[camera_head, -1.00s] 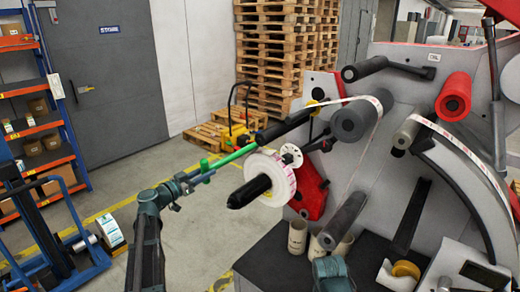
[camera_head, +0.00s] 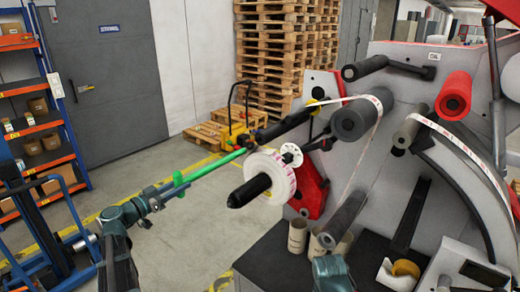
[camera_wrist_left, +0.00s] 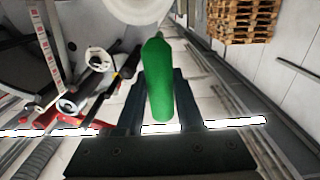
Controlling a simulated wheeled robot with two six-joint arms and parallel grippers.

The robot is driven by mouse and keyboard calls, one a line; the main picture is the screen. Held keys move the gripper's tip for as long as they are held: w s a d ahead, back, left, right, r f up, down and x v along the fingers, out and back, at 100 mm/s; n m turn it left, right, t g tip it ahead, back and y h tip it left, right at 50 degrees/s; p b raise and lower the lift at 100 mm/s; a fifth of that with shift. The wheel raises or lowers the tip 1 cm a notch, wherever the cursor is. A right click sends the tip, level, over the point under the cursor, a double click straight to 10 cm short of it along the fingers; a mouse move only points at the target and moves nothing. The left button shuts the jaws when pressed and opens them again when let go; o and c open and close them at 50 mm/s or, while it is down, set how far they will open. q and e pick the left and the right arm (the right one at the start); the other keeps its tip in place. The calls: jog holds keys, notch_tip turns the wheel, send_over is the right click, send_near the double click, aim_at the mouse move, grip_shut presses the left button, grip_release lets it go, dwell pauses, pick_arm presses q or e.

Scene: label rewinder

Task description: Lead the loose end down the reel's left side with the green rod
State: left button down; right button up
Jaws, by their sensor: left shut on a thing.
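The green rod (camera_head: 212,166) is held in my left gripper (camera_head: 164,192), shut on it at its near end. The rod slants up and right, its far end near the dark roller left of the reel. The reel (camera_head: 268,177) is a white roll with a pinkish printed edge, on a black spindle (camera_head: 250,192). The printed label strip (camera_head: 376,102) passes over a dark roller (camera_head: 350,122), and its left part reaches the upper left of the machine. Its very end is hard to make out. In the left wrist view the rod's green handle (camera_wrist_left: 158,80) stands between my dark fingers.
The grey machine panel (camera_head: 400,85) carries rollers, including a red one (camera_head: 454,97). Cardboard cores (camera_head: 297,236) stand on the dark shelf below the reel. Pallets (camera_head: 275,45) and a shelf rack (camera_head: 40,120) stand behind.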

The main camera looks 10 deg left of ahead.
pick_arm(q)
jog(key=v, duration=1.7)
jog(key=shift+s+a, duration=0.2)
jog(key=shift+s, duration=0.15)
jog(key=shift+w, duration=0.1)
